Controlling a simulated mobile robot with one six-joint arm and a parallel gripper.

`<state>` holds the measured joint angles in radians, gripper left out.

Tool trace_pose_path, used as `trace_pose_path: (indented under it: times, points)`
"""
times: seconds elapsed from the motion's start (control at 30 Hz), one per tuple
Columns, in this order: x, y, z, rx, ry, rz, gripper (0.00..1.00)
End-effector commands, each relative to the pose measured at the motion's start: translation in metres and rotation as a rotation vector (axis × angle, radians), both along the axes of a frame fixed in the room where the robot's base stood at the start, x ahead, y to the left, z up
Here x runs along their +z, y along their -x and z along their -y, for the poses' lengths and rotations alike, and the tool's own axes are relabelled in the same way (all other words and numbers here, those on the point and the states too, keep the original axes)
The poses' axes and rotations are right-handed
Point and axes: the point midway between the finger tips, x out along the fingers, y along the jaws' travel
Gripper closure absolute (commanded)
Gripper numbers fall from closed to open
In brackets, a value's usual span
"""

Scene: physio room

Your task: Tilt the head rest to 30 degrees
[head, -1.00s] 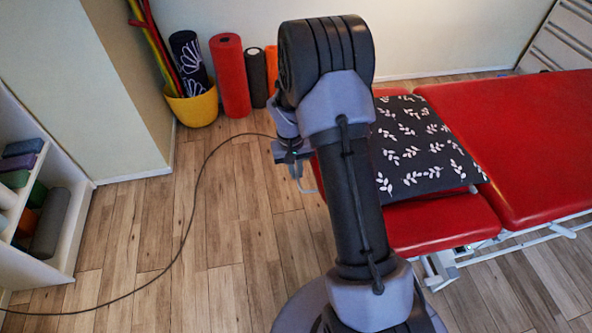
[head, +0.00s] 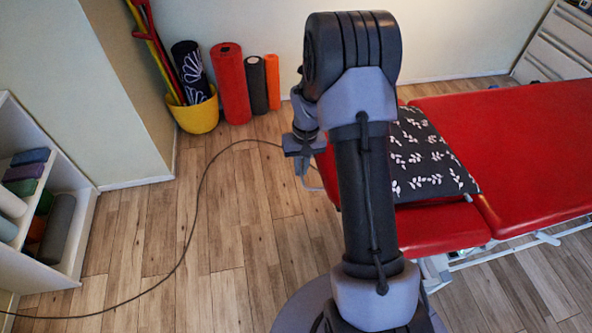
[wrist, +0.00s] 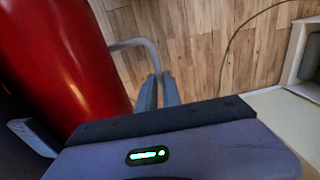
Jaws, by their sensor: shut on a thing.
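The red padded head rest (head: 440,228) is the short end section of the treatment table, partly hidden behind my arm. It looks tilted relative to the main section, but I cannot read its angle. A dark pillow with white leaves (head: 430,160) lies on it. In the wrist view the head rest (wrist: 65,60) fills the upper left. A grey bent bar (wrist: 128,44) comes out from beside it and runs to my gripper (wrist: 159,82), whose fingers are shut on it. In the head view my gripper (head: 304,168) is at the head rest's left end, mostly hidden by my wrist.
The long red main section (head: 520,140) extends to the right. A yellow bucket (head: 195,116) and upright rollers (head: 231,85) stand by the back wall. A white shelf (head: 78,255) stands at the left. A dark cable (head: 193,215) crosses the otherwise clear wooden floor.

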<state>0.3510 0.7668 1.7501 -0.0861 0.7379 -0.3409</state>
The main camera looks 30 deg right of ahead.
Motion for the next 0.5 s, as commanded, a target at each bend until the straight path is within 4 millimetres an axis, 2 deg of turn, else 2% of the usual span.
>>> trace_pose_path:
  times: [0.03, 0.2, 0.4, 0.5]
  points:
    - [0.025, 0.001, 0.006, -0.005, -0.021, 0.008, 1.00]
    - [0.071, 0.005, 0.023, -0.002, -0.057, 0.024, 1.00]
    - [0.114, 0.012, 0.045, -0.001, -0.055, 0.021, 1.00]
    - [0.126, 0.014, 0.053, 0.000, -0.054, 0.021, 1.00]
